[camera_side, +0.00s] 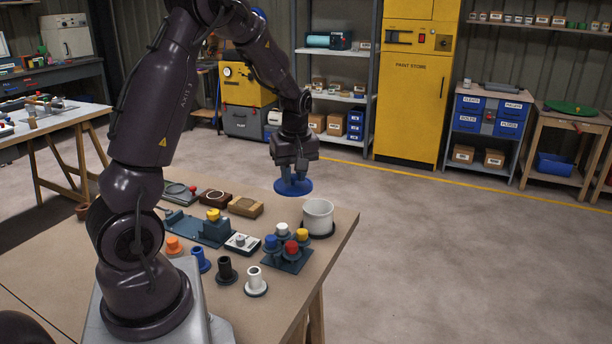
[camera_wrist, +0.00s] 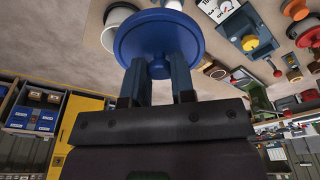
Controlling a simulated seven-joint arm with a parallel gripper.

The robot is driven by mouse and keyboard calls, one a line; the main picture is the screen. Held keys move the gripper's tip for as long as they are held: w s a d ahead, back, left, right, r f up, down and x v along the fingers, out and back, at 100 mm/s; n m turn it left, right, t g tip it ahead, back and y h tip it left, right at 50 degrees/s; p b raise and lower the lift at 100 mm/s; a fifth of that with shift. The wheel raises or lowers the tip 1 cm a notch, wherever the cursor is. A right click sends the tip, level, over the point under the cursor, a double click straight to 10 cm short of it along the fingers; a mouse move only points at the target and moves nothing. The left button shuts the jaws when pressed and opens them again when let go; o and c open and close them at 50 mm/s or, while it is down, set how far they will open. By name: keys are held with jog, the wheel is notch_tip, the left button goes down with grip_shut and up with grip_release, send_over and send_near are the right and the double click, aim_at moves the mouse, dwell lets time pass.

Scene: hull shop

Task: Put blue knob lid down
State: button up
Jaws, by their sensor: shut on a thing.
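The blue knob lid (camera_side: 293,187) is a round blue disc, held by its knob and hanging roughly level in the air above the far right part of the table. My gripper (camera_side: 294,172) is shut on the knob from above. In the wrist view the lid (camera_wrist: 158,38) fills the top middle, with the blue fingers (camera_wrist: 160,85) on either side of its knob. A white pot (camera_side: 318,215) stands on a dark base near the table's right edge, below and a little right of the lid. In the wrist view the lid partly hides the pot (camera_wrist: 118,16).
A dark rack (camera_side: 287,262) with several coloured caps stands near the pot. A dial box (camera_side: 241,244), a blue fixture (camera_side: 200,231), small boxes and several flanged tubes (camera_side: 256,282) cover the table's middle. The table's right edge is close to the pot.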

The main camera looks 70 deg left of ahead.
jog(key=shift+s+d+r, duration=0.1)
jog(key=shift+s+d, duration=0.25)
jog(key=shift+s, duration=0.5)
jog(key=s+a+f+n, duration=0.4)
jog(key=s+f, duration=0.2)
jog(key=s, duration=0.1)
send_over(275, 224)
jog(key=d, duration=0.1)
jog(key=shift+n+g, duration=0.3)
jog(key=f, duration=0.8)
jog(key=shift+s+d+f, duration=0.1)
jog(key=shift+s+f, duration=0.15)
jog(key=shift+f, duration=0.05)
jog(key=shift+w+a+f, duration=0.2)
jog(key=shift+a+f, duration=0.1)
jog(key=shift+f, duration=0.1)
jog(key=shift+w+a+f, duration=0.15)
jog(key=shift+f, duration=1.6)
jog(key=shift+f, duration=0.15)
jog(key=o, duration=0.9)
